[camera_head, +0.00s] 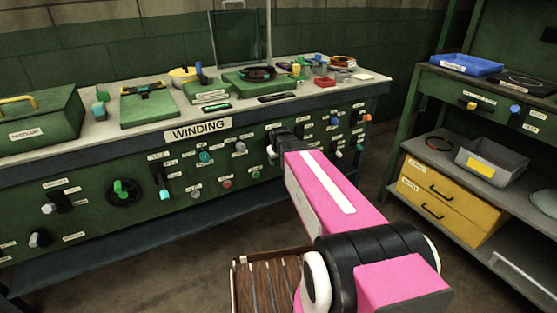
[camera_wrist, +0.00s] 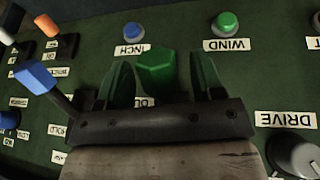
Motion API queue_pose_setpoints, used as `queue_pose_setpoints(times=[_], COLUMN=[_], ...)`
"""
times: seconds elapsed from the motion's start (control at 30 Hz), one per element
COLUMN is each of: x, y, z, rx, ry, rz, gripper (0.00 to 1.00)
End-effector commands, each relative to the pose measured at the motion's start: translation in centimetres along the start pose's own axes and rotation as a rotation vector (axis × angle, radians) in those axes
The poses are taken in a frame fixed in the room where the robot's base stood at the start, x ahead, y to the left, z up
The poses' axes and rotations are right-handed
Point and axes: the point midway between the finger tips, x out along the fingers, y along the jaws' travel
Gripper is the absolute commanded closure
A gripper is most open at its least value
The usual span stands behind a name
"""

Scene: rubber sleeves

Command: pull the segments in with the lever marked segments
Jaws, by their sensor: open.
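The green front panel marked WINDING (camera_head: 198,129) carries several small knobs and levers. My gripper (camera_wrist: 162,85) is open, close to this panel. A green faceted knob (camera_wrist: 155,70) shows between its two dark green fingers; I cannot tell if they touch it. The label under that knob is mostly hidden by the gripper. To the left stand a blue-tipped lever (camera_wrist: 36,77) and an orange-tipped lever (camera_wrist: 47,26). I cannot read the word segments on any label, so I cannot tell which lever bears it. In the head view my arm hides part of the panel.
A blue INCH button (camera_wrist: 132,32), a green WIND button (camera_wrist: 226,23) and a grey DRIVE knob (camera_wrist: 296,155) surround my gripper. The bench top (camera_head: 75,138) holds several green fixtures. A green shelf unit with yellow drawers (camera_head: 447,200) stands at right. Some floor between is open.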

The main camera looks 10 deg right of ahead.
Motion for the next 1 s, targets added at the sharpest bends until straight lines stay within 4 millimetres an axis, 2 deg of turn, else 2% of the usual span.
queue_pose_setpoints(times=[0.07,0.23,0.27,0.57,1.0], x=[0.0,0.0,0.0,-0.3,-2.7], y=[0.0,0.0,0.0,0.1,0.5], z=[0.0,0.0,0.0,0.0,-0.4], rx=[0.0,0.0,0.0,-0.007,-0.051], ry=[0.0,0.0,-0.001,-0.042,-0.317], rz=[0.0,0.0,0.0,0.0,0.001], gripper=[0.42,0.97,1.0,1.0,1.0])
